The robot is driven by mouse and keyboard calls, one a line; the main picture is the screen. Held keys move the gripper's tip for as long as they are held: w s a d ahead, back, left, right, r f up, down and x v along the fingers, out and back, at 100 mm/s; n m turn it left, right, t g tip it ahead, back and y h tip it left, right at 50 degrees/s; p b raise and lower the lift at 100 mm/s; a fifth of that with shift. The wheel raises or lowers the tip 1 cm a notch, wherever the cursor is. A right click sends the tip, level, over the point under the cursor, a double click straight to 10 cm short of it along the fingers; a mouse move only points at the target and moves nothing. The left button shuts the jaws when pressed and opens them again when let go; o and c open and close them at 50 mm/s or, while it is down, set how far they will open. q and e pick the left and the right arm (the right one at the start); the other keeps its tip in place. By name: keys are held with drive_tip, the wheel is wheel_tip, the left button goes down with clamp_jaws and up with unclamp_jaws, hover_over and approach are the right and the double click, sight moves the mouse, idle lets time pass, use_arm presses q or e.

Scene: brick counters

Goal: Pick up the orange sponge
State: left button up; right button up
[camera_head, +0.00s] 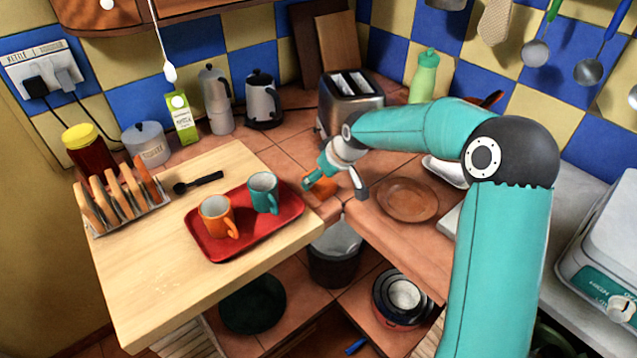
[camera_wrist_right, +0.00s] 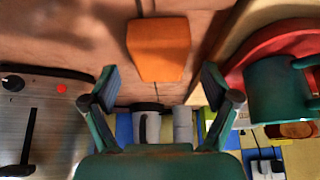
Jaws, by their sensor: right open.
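The orange sponge (camera_head: 321,188) lies on the tiled counter just right of the wooden board in the head view, partly covered by my right gripper (camera_head: 334,184). In the right wrist view the sponge (camera_wrist_right: 159,48) shows whole as an orange block. It lies beyond the two fingertips of my right gripper (camera_wrist_right: 158,86), roughly centred between them. The fingers are spread wide and empty, with no visible contact with the sponge. My left gripper is not in view.
A red tray (camera_head: 288,221) with an orange mug (camera_head: 217,216) and a teal mug (camera_head: 263,191) stands on the wooden board (camera_head: 140,262), close by on the left. A toaster (camera_head: 350,98) stands behind the sponge, a brown plate (camera_head: 408,199) right of it.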

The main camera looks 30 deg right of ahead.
drive_tip(key=shift+x, duration=1.3)
drive_tip(key=c, duration=1.1)
drive_tip(key=shift+r, duration=0.2)
wheel_tip(320, 180, up, 20)
drive_tip(key=shift+f+p, duration=0.15)
drive_tip(key=shift+p, duration=0.35)
